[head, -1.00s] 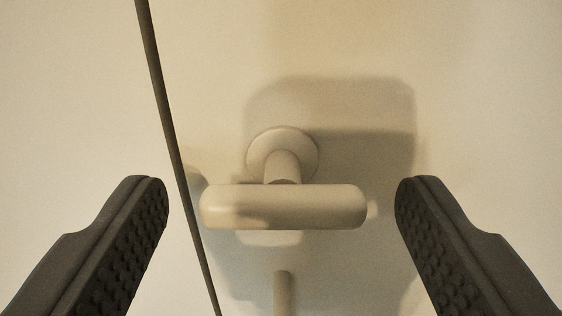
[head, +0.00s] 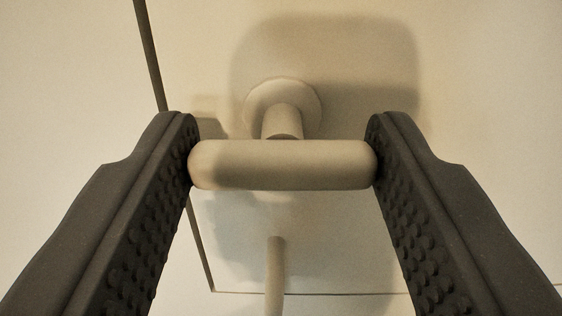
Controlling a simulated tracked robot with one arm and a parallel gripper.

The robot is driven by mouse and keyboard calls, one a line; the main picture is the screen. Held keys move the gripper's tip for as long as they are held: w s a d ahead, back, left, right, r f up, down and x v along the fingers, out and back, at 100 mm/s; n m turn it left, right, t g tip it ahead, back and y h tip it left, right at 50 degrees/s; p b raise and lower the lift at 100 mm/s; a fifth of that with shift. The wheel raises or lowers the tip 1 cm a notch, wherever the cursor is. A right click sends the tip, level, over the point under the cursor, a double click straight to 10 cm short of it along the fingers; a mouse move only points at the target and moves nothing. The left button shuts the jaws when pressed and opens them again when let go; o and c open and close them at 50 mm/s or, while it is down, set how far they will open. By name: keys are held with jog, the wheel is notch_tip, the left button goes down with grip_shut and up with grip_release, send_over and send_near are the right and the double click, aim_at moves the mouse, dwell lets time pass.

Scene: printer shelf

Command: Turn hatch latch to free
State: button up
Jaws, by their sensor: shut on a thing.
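The hatch latch (head: 282,165) is a cream T-shaped handle in the middle of the head view. Its rounded bar lies level across the picture, on a short stem that comes out of a round base (head: 256,98) on the pale panel. My gripper (head: 282,158) is shut on the bar, with one dark, studded finger against each end. The tips reach slightly past the bar toward the panel.
The pale hatch panel (head: 350,235) fills the view behind the latch. A dark seam runs down its left side and meets a thin line along the bottom. A cream peg (head: 276,270) shows below the latch. Shadows fall around the latch.

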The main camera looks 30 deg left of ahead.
jog(key=n+b, duration=0.1)
jog(key=n, duration=0.3)
jog(key=shift+f+n, duration=0.15)
jog(key=shift+n, duration=0.15)
jog(key=n, duration=0.3)
jog(key=shift+f+n+b, duration=0.1)
jog(key=shift+n+b, duration=0.2)
jog(key=shift+b, duration=0.1)
jog(key=n, duration=0.2)
jog(key=shift+a+n, duration=0.1)
jog(key=shift+n, duration=0.3)
jog(key=shift+s+n, duration=0.2)
jog(key=shift+n, duration=0.7)
jog(key=shift+n+b, duration=0.5)
jog(key=shift+n, duration=1.8)
jog(key=shift+f, duration=0.1)
